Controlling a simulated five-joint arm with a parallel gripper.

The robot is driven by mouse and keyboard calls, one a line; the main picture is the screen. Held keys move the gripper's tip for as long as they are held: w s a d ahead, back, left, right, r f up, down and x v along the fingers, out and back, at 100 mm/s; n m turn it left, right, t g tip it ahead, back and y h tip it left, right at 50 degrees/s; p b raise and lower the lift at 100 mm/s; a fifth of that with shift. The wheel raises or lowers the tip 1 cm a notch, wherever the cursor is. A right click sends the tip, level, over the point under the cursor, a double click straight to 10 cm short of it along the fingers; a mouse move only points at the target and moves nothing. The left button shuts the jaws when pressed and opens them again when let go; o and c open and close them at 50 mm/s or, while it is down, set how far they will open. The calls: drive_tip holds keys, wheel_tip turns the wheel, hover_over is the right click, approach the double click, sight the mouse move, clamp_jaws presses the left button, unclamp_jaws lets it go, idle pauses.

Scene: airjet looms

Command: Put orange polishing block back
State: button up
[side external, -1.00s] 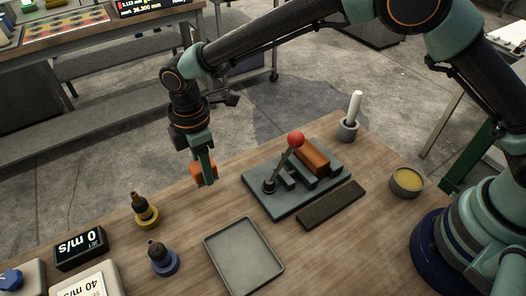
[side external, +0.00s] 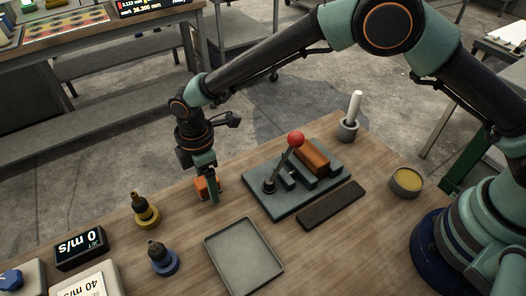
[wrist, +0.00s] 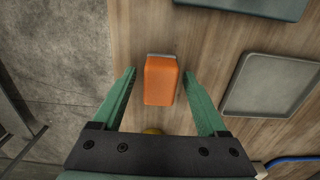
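The orange polishing block (side external: 207,187) is at the back left of the wooden table, close to the table's edge. In the wrist view the block (wrist: 160,80) appears upright in the picture between my fingers, with a thin grey strip at its far end. My gripper (wrist: 160,75) is open, with one finger on each side of the block and a visible gap on both sides. In the side view my gripper (side external: 207,182) points down at the block and partly hides it.
A green fixture (side external: 262,204) with a red-knobbed lever (side external: 296,139) and an orange-brown block (side external: 312,154) stands to the right. A grey tray (side external: 244,258) lies in front. A yellow-based bottle (side external: 145,212) and a blue-based bottle (side external: 161,259) stand at the left.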

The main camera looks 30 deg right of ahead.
wheel_tip(320, 180, up, 11)
drive_tip(key=w+d+r+m+t, duration=0.1)
drive_tip(key=d+r+m, duration=0.4)
drive_tip(key=d+r, duration=0.45)
drive_tip(key=s+d+r+m+t, duration=0.2)
drive_tip(key=s+d+m, duration=0.4)
drive_tip(key=d, duration=0.6)
drive_tip(key=s+d+r+m+t, duration=0.1)
drive_tip(key=s+d+m+t, duration=0.1)
drive_tip(key=s+d+m, duration=0.5)
drive_tip(key=d, duration=0.5)
drive_tip(key=shift+r+t, duration=0.3)
drive_tip(key=shift+r, duration=0.05)
